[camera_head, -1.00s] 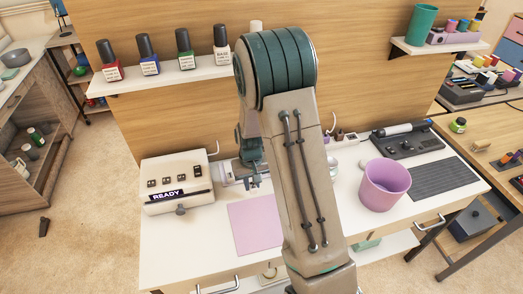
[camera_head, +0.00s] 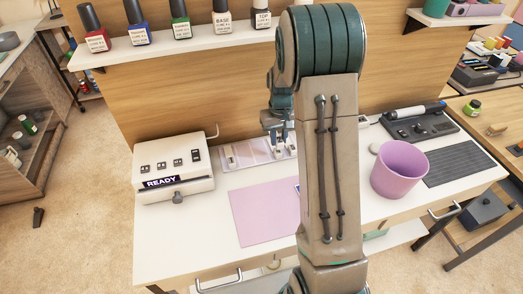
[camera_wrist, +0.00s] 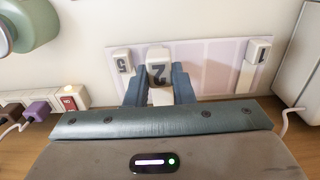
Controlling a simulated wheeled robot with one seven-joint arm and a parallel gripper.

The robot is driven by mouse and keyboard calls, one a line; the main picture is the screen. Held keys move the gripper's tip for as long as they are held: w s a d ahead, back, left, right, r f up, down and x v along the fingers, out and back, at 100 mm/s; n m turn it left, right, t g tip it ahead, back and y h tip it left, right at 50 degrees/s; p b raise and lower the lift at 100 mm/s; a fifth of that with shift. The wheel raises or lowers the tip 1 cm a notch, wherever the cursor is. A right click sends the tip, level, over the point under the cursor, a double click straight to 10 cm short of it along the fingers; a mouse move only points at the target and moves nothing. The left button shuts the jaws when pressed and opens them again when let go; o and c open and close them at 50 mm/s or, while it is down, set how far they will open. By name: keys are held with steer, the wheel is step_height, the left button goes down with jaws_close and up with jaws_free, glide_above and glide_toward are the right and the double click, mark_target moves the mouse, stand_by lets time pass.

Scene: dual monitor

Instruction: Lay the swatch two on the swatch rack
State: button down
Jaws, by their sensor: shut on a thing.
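My gripper (camera_wrist: 158,86) is shut on swatch two (camera_wrist: 159,72), a white piece with a dark "2" held between the blue-grey fingers. In the wrist view it is over the near part of the swatch rack (camera_wrist: 215,68), a pale lilac board with striped lanes. I cannot tell whether it touches the rack. A swatch marked 5 (camera_wrist: 122,60) lies at the rack's left and one marked 1 (camera_wrist: 259,52) at its right. In the head view the rack (camera_head: 258,152) is at the back of the desk, and my gripper (camera_head: 280,138) is over its right part, partly hidden by my arm.
A white machine reading READY (camera_head: 173,168) stands left of the rack. A pink mat (camera_head: 262,212) lies in front. A pink bin (camera_head: 399,170) and a dark control panel (camera_head: 420,127) are to the right. A shelf of polish bottles (camera_head: 180,20) hangs above.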

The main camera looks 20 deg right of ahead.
glide_above(262, 158)
step_height(262, 158, down, 3)
steer(key=shift+f, duration=0.1)
steer(key=shift+f+p, duration=0.4)
steer(key=shift+f, duration=1.6)
steer(key=shift+f, duration=0.1)
steer(key=shift+f, duration=0.15)
steer(key=c, duration=1.3)
jaws_free()
steer(key=shift+o, duration=0.2)
